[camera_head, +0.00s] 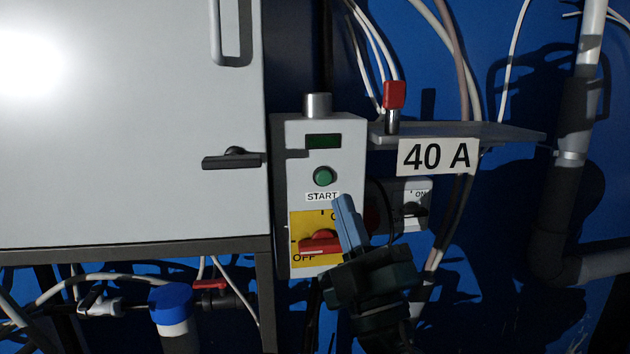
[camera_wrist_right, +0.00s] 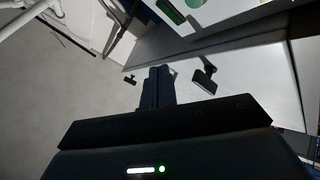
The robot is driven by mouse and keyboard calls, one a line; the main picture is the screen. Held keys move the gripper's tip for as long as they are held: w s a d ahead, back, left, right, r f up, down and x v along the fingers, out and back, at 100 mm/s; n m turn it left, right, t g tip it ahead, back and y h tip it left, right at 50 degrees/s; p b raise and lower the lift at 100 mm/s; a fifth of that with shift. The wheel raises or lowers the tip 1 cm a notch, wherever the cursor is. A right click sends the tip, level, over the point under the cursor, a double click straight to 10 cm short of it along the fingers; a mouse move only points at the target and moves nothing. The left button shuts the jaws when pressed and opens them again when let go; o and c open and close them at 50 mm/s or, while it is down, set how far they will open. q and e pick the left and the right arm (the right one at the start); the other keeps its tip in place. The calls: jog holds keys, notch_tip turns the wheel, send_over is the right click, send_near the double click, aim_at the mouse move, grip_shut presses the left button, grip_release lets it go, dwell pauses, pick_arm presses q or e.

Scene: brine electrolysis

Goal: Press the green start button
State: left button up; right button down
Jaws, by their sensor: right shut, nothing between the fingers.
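The green start button (camera_head: 322,176) sits on the front of a grey control box (camera_head: 344,160), above a "START" label and below a small dark green display (camera_head: 323,141). My right gripper (camera_head: 345,205) is shut and empty, with its blue fingers pointing up, just below and right of the button in the head view. I cannot tell how far its tips are from the box. In the right wrist view the shut fingers (camera_wrist_right: 157,75) show in the middle, and a green round shape (camera_wrist_right: 194,4) shows at the top edge. My left gripper is not in view.
A yellow plate with a red rotary switch (camera_head: 320,243) is below the button, partly behind my gripper. A grey cabinet (camera_head: 130,120) with a black handle (camera_head: 232,160) stands left. A shelf with a "40 A" sign (camera_head: 437,157) and a red-capped part (camera_head: 394,95) is right.

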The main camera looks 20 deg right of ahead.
aim_at(324, 178)
jog(key=w, duration=0.3)
jog(key=w+d+b, duration=0.1)
jog(key=w, duration=0.1)
jog(key=w+d, duration=0.1)
jog(key=w, duration=0.2)
jog(key=shift+w+d+b, duration=0.15)
jog(key=shift+w+b, duration=0.15)
jog(key=shift+w+f, duration=0.1)
dwell(2.0)
jog(key=shift+w, duration=0.15)
jog(key=shift+w+d, duration=0.1)
jog(key=shift+w, duration=0.05)
